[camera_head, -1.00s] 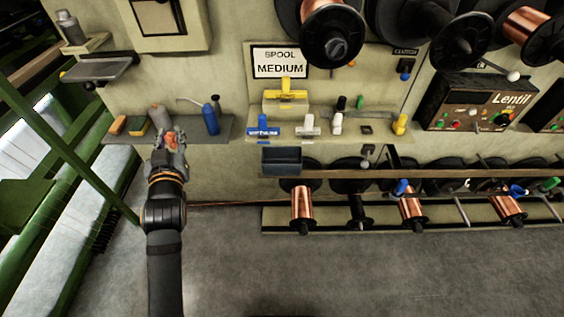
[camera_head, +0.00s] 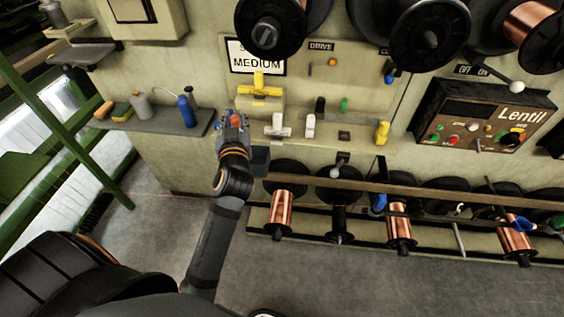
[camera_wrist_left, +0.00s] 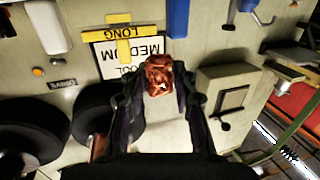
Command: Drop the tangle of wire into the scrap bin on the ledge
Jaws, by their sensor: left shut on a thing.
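The tangle of wire (camera_wrist_left: 159,76) is a small, crumpled copper-coloured bundle between my left fingers in the wrist view. My left gripper (camera_head: 232,122) is shut on it, in front of the panel wall just right of the shelf end. In the head view the fingers mostly hide the wire. The scrap bin (camera_head: 261,160) is a small dark box below the gripper and slightly right, partly covered by my left wrist. Its inside is hidden from me. My right gripper is not in view.
A grey shelf (camera_head: 160,119) to the left carries a blue bottle (camera_head: 187,112), a grey bottle (camera_head: 141,107) and sponges. A yellow handle (camera_head: 259,88) and white handle (camera_head: 277,127) stick out right of the gripper. Copper spools (camera_head: 282,212) line the low rack.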

